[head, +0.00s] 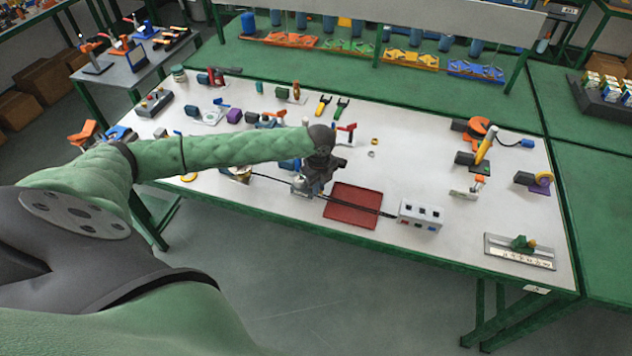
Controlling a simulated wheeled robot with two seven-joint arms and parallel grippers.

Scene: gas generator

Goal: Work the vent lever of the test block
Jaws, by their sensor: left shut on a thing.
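My left gripper (318,182) is at the end of the green-sleeved arm, over the front middle of the white table. It is shut on a small part at a grey metal block (299,187), which I take to be the test block. The vent lever cannot be made out; the gripper and wrist hide most of the block's top. A dark hose runs from a round gauge-like part (240,174) on the left past the block to the right. My right gripper is not in view.
A red tray (354,205) lies right of the gripper, with a white socket box (421,215) beyond it. A red-handled fitting (346,130) stands behind my wrist. A yellow-handled fixture (484,147) stands at right.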

